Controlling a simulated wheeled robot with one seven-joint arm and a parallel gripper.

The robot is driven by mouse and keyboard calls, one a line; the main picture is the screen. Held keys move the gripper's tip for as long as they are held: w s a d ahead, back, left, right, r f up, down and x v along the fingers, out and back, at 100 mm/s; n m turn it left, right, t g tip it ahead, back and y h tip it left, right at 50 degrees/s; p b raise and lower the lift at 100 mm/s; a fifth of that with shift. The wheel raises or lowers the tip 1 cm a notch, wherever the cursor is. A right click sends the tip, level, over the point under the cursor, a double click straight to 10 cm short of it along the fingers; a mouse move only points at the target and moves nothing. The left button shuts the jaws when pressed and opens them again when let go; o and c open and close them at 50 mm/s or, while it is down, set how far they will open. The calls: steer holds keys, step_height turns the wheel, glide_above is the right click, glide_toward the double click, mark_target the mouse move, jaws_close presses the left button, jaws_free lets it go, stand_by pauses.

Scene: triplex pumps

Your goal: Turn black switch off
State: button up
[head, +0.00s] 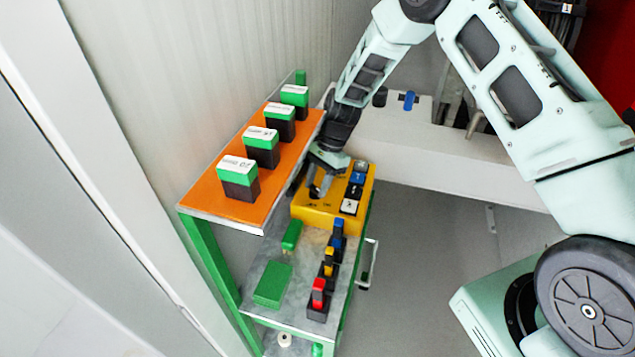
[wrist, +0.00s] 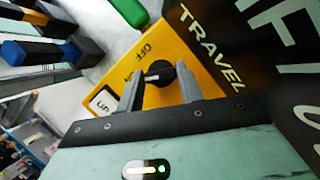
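The black switch (wrist: 160,72) is a round knob with a raised grip on the yellow control box (wrist: 196,72). In the wrist view, "Off" is printed above it and "On" is partly hidden near its left side. My gripper (wrist: 160,86) is open, with one finger on each side of the knob; I cannot tell whether either finger touches it. In the head view, my gripper (head: 318,186) reaches down onto the left part of the yellow box (head: 342,214), and hides most of the switch there.
An orange shelf (head: 225,207) with several green-and-black blocks stands close left of my gripper. Blue, white and black buttons (head: 352,190) line the box's right side. Red, yellow and blue levers (head: 319,296) and a green block (head: 272,284) are on the lower shelf.

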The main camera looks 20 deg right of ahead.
steer(key=shift+m, duration=0.3)
steer(key=m+t+b, duration=0.1)
steer(key=m, duration=0.2)
steer(key=m+t+b, duration=0.1)
steer(key=m, duration=0.2)
steer(key=shift+s+t, duration=0.15)
steer(key=shift+t, duration=0.15)
steer(key=m+t, duration=0.1)
steer(key=m, duration=0.1)
steer(key=m+t+b, duration=0.1)
steer(key=m, duration=0.2)
steer(key=shift+s+b, duration=0.1)
steer(key=shift+b, duration=0.2)
steer(key=shift+m+h, duration=0.3)
steer(key=o, duration=0.7)
steer(key=shift+r, duration=0.15)
steer(key=v, duration=1.7)
steer(key=shift+r, duration=0.1)
